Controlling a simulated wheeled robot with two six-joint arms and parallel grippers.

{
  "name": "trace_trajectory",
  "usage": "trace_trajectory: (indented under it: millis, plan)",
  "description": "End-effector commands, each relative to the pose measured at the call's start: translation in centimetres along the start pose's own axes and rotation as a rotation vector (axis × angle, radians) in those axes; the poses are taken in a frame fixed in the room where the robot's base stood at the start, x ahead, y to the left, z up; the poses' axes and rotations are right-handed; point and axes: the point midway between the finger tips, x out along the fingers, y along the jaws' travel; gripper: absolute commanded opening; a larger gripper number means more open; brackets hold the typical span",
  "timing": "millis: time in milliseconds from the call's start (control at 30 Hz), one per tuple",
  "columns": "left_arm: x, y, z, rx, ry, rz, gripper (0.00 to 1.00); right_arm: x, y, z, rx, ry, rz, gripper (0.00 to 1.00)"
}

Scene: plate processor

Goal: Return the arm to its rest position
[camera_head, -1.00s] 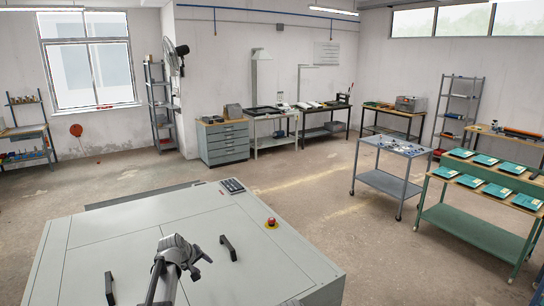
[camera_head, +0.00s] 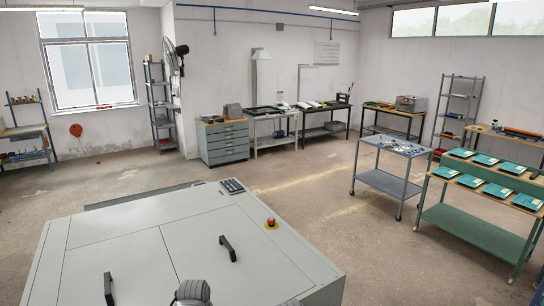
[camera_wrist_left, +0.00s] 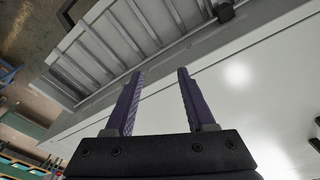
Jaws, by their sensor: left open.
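My left gripper (camera_wrist_left: 158,100) shows in the left wrist view with its two dark purple fingers apart and nothing between them. Beyond the fingers is the pale surface of the machine and a grey slatted panel (camera_wrist_left: 105,45). In the head view, a grey part of my arm (camera_head: 192,292) shows at the bottom edge, in front of the plate processor (camera_head: 130,235). The gripper fingers are not visible in the head view. My right gripper is in neither view.
The plate processor's top has two black handles (camera_head: 228,248), a red button (camera_head: 271,222) and a keypad (camera_head: 232,186). A grey cart (camera_head: 390,183) and a green table (camera_head: 470,230) with teal plates stand at the right. Open floor lies between them and the processor.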

Motion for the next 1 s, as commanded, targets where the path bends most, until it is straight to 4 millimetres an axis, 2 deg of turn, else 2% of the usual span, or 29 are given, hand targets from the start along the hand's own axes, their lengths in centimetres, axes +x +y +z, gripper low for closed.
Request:
trace_trajectory:
  millis: [33, 67, 133, 267, 600, 800, 1000]
  plan:
    - [-0.2, 0.1, 2.7, 0.039, -0.029, -0.02, 0.55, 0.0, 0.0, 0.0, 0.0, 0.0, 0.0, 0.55]
    - [-0.3, 0.0, 3.8, 0.061, -0.047, -0.033, 0.55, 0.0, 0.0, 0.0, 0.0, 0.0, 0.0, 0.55]
    - [1.9, 1.1, 3.9, 0.094, -0.06, -0.039, 0.55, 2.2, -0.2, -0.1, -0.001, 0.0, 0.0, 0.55]
    - [4.4, 3.0, 5.0, 0.15, -0.08, -0.051, 0.55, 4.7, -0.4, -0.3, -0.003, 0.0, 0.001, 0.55]
    - [11.8, 8.4, 9.5, 0.329, -0.14, -0.097, 0.55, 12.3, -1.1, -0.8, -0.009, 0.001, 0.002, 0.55]
    - [13.4, 9.9, 10.9, 0.386, -0.158, -0.117, 0.55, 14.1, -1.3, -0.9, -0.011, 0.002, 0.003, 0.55]
    - [13.4, 10.1, 11.1, 0.395, -0.162, -0.12, 0.55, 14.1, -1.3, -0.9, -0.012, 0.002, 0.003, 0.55]
